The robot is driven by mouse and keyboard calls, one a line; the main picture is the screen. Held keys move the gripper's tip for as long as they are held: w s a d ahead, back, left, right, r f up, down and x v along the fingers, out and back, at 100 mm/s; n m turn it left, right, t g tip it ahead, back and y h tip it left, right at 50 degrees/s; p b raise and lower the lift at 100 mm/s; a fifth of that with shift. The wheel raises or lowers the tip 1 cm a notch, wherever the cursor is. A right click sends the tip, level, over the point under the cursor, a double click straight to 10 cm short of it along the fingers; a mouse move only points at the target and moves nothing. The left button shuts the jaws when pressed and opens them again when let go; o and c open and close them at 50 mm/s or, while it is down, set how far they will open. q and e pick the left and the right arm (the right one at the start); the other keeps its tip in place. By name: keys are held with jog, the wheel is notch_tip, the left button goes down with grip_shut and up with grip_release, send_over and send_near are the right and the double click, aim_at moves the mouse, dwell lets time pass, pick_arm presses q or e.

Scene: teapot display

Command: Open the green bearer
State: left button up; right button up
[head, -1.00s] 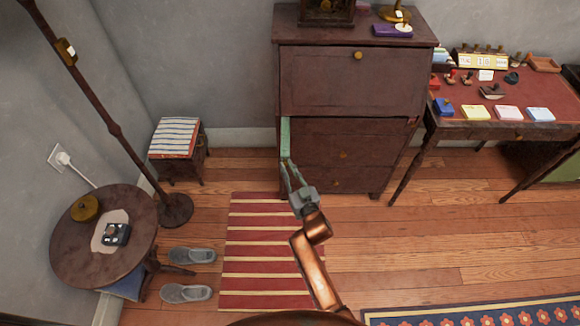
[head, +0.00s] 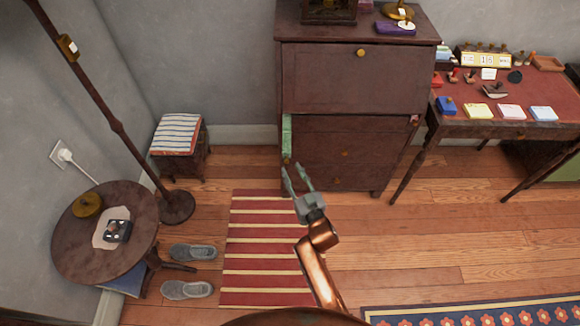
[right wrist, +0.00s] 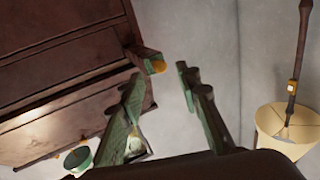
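The green bearer (head: 287,136) is a narrow green bar at the left of the dark wooden bureau (head: 345,80), below its closed sloping front. It sticks out towards me. In the right wrist view the bearer (right wrist: 146,54) shows its end with a round brass knob (right wrist: 158,66). My right gripper (head: 293,172) is just in front of the bearer's end, its two fingers spread and empty. In the right wrist view my right gripper (right wrist: 158,76) has the knob beyond the gap between its fingertips, apart from them. My left gripper is not in view.
A striped rug (head: 265,255) lies before the bureau. A striped-topped stool (head: 177,134), a floor lamp's pole (head: 110,120) and a round table (head: 80,245) stand left. A red-topped desk (head: 510,85) stands right.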

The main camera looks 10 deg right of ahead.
jog(key=v, duration=0.8)
jog(key=shift+s, duration=0.3)
jog(key=shift+d, duration=0.1)
